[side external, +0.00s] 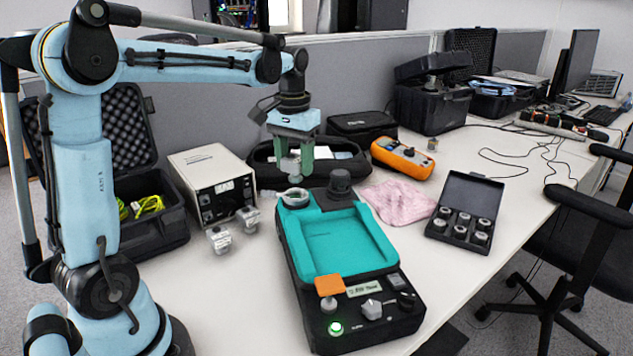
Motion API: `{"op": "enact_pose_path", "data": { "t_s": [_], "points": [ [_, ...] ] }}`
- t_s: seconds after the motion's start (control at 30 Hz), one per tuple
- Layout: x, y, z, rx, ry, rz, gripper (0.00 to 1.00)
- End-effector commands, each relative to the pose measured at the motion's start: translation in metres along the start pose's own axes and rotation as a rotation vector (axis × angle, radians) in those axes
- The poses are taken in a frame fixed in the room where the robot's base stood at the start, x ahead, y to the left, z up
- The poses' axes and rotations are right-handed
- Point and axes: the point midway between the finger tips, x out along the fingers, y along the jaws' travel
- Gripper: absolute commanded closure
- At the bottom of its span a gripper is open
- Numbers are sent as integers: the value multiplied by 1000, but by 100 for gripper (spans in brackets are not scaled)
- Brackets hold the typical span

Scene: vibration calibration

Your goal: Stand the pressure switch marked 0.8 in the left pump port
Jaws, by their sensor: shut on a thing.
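The teal and black pump (290,245) stands in the middle of the table. Its left port (295,199) is a pale ring at the far left corner; a black round part (340,186) stands at the far right corner. My gripper (293,172) points down just above the left port, its green fingers shut on a small pale pressure switch (291,166). The fingers partly hide the switch, and its marking cannot be read. It looks upright and apart from the port. Two similar switches, one nearer (219,239) and one farther (248,219), stand on the table left of the pump.
A white instrument box (205,170) stands left of the pump, with an open black case (150,215) beside it. A black pouch (325,168) lies behind. An orange meter (402,158), a pink cloth (398,203) and an open case of weights (465,225) are to the right.

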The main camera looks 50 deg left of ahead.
Motion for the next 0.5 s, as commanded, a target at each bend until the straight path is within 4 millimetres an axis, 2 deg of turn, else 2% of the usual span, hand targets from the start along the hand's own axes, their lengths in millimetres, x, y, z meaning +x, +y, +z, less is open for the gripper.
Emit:
{"op": "enact_pose_path", "data": {
  "t_s": [0.5],
  "points": [
    [31, 0, 0, 0, 0, 0, 84]
  ]
}}
